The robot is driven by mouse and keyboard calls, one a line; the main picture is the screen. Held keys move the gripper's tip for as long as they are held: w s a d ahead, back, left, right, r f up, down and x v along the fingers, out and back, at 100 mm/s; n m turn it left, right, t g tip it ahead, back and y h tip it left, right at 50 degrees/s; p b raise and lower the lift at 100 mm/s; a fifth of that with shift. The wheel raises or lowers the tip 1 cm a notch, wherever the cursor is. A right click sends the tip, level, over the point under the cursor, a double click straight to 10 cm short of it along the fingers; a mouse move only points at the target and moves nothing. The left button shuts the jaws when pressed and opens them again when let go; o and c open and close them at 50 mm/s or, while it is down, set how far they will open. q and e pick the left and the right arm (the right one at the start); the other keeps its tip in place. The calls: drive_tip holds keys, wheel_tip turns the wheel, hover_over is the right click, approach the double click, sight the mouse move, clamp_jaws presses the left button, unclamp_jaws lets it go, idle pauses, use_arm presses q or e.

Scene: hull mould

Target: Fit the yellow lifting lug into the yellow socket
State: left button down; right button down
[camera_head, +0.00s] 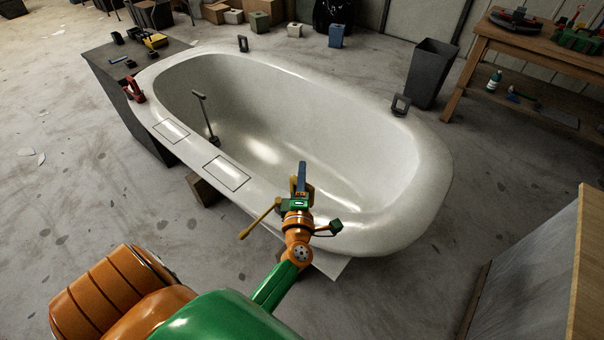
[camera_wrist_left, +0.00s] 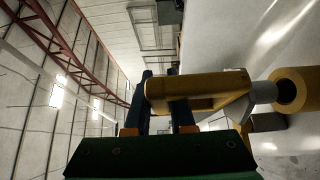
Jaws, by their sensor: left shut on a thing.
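My left gripper (camera_head: 301,178) is over the near right rim of the white hull mould (camera_head: 420,190). Its fingers also show in the left wrist view (camera_wrist_left: 165,105), shut on the yellow lifting lug (camera_wrist_left: 215,88). The lug is a yellow loop with a grey pin at its right end. In the head view the lug (camera_head: 309,192) is mostly hidden by the gripper. The yellow socket (camera_wrist_left: 293,90) is a round collar at the right of the wrist view. The pin end points at the socket and looks very close to it; I cannot tell whether it has entered. My right gripper is out of view.
Two dark lugs (camera_head: 243,44) (camera_head: 400,104) stand on the far rim. A grey T-shaped tool (camera_head: 205,115) stands inside the mould. A red clamp (camera_head: 134,89) is at the left end. A dark bin (camera_head: 431,75) and a wooden workbench (camera_head: 535,52) stand at the right.

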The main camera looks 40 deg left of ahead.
use_arm(q)
drive_tip(key=shift+f+b, duration=2.1)
drive_tip(key=shift+f, duration=0.15)
drive_tip(key=c, duration=0.7)
unclamp_jaws()
drive_tip(key=v, duration=0.7)
drive_tip(key=shift+s+b, duration=0.15)
drive_tip(key=shift+b, duration=0.15)
